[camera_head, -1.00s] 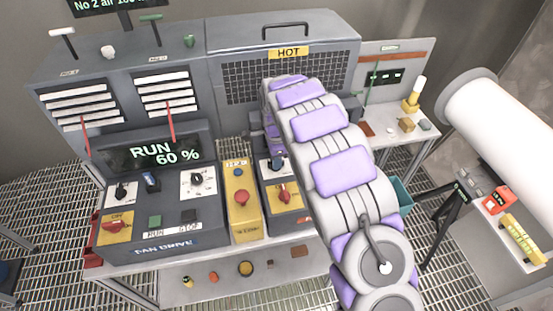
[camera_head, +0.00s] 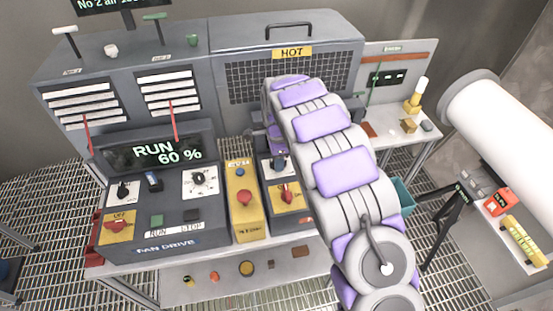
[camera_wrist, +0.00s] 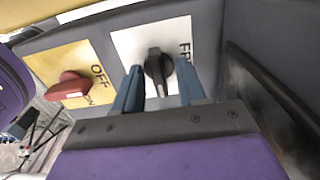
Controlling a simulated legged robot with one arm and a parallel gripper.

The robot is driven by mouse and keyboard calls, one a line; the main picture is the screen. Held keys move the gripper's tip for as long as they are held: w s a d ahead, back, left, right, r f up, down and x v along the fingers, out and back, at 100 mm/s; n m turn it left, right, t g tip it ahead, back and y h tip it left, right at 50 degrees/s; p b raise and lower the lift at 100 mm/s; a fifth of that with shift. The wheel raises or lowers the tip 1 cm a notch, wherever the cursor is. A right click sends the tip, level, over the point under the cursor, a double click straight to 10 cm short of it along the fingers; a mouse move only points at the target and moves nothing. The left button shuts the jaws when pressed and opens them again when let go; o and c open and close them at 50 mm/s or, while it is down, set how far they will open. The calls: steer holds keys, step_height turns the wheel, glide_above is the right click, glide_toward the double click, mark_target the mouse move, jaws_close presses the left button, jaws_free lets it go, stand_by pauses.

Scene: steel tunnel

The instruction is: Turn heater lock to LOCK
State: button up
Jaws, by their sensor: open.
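The heater lock is a black knob (camera_wrist: 158,68) on a white plate (camera_wrist: 126,46) in the wrist view. The letters "FR" show at the plate's right, the rest hidden behind a finger. My gripper (camera_wrist: 159,72) is open, with one blue finger on each side of the knob; I cannot tell whether they touch it. A red knob (camera_wrist: 68,86) on a yellow plate marked OFF is to the left. In the head view the heater panel's red knob (camera_head: 287,194) shows, but my arm partly covers the panel and hides most of my gripper.
A yellow box (camera_head: 243,215) with a red button stands left of the heater panel, next to the fan drive panel (camera_head: 160,220). The HOT grille (camera_head: 240,80) rises behind. A dark wall (camera_wrist: 270,95) is close to the right finger in the wrist view.

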step_height(320, 180, up, 17)
steer(key=shift+a, duration=0.15)
stand_by(0.4)
steer(key=shift+r, duration=0.1)
steer(key=s+d+r+n+b, duration=0.1)
steer(key=s+d+n+b, duration=0.4)
steer(key=s+d, duration=1.05)
steer(key=s+d+f+n+b, duration=0.1)
steer(key=s+f+n, duration=0.2)
steer(key=s, duration=0.6)
steer(key=s+f+n+g+b, duration=0.1)
steer(key=s+f+n, duration=0.2)
steer(key=s, duration=0.7)
steer(key=s+d+f+n+b, duration=0.1)
steer(key=s+f+n, duration=0.2)
steer(key=s, duration=0.6)
steer(key=shift+s+d+f+n+g, duration=0.35)
steer(key=shift+n+g, duration=0.05)
steer(key=shift+n, duration=0.1)
